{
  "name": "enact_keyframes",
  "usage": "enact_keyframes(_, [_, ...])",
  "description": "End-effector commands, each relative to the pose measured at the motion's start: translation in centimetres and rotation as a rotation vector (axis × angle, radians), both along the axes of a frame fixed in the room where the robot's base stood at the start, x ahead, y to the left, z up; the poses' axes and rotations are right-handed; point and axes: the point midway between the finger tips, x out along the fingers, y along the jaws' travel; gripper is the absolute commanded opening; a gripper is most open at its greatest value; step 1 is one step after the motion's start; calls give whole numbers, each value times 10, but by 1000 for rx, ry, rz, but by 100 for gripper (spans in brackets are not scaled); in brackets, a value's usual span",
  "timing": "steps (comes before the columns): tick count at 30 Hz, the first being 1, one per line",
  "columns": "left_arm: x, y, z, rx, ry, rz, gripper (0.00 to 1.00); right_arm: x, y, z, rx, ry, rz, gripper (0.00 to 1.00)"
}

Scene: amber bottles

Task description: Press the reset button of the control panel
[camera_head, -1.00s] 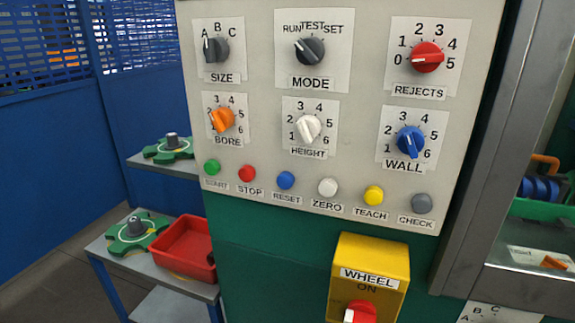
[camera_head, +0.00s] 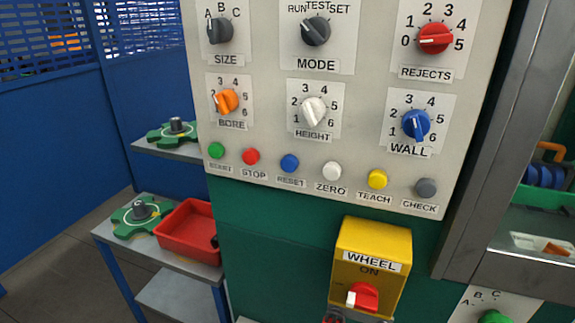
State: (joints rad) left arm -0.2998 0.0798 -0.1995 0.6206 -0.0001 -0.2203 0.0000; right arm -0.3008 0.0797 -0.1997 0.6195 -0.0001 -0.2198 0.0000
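The control panel (camera_head: 270,100) is a pale grey plate with labelled knobs in two rows and a row of round buttons along its lower edge. The blue reset button (camera_head: 290,163) sits above a RESET label, third from the left. The red stop button (camera_head: 251,156) is on its left and the white zero button (camera_head: 332,171) on its right. Nothing covers or touches the reset button. Neither of my grippers is in view.
A yellow box (camera_head: 345,238) with a red and white WHEEL switch (camera_head: 364,297) juts out below the panel. A grey metal frame (camera_head: 500,140) stands at right. At left are a red tray (camera_head: 187,232) and green discs (camera_head: 140,215) on shelves.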

Motion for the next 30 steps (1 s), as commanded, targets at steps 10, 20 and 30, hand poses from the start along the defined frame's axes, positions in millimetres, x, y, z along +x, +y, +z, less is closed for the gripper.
enact_keyframes(10, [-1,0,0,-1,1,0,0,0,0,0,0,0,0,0])
enact_keyframes(20, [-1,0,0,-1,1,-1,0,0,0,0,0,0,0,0])
enact_keyframes(30, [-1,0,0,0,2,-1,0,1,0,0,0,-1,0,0])
